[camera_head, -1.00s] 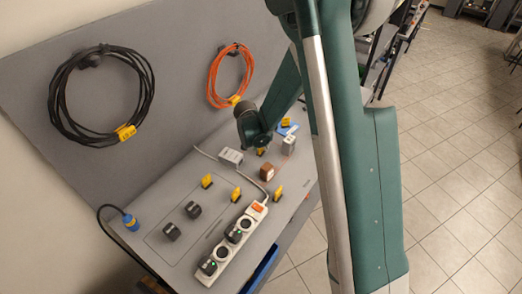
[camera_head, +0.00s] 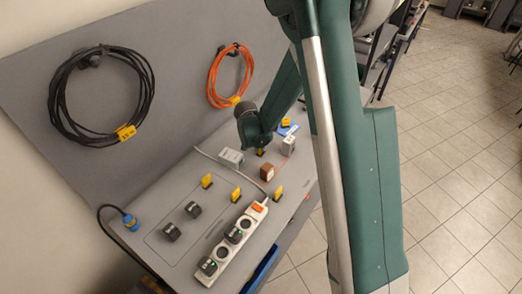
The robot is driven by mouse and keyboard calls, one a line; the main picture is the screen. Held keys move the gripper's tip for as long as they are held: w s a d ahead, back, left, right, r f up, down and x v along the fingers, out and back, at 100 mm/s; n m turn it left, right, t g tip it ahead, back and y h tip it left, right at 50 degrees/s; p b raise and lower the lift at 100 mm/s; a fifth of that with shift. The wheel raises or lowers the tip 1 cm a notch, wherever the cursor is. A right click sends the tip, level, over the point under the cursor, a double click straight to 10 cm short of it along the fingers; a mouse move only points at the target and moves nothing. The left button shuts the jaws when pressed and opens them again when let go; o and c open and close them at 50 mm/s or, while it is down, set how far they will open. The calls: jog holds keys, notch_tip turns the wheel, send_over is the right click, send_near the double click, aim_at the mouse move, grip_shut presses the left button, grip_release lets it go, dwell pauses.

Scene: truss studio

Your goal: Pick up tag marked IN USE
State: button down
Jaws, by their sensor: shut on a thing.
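Several small yellow tags stand on the grey bench: a left tag (camera_head: 207,181), a middle tag (camera_head: 236,194) and a right tag (camera_head: 278,191). Their lettering is too small to read, so I cannot tell which says IN USE. My gripper (camera_head: 260,147) is low over the back part of the bench, mostly hidden by my own wrist. It is shut on a yellow tag (camera_head: 261,152), of which only a small part shows just under the wrist. I cannot tell whether this tag touches the bench.
A white power strip (camera_head: 222,259) with dark plugs lies at the front. A brown block (camera_head: 267,174), a white adapter (camera_head: 231,157) and a grey box (camera_head: 288,145) stand near my gripper. Black (camera_head: 60,92) and orange (camera_head: 215,70) cable coils hang on the panel. Two dark plugs (camera_head: 172,231) lie left.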

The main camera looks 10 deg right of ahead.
jog(key=shift+r, duration=0.15)
jog(key=shift+r, duration=4.85)
jog(key=shift+a, duration=0.1)
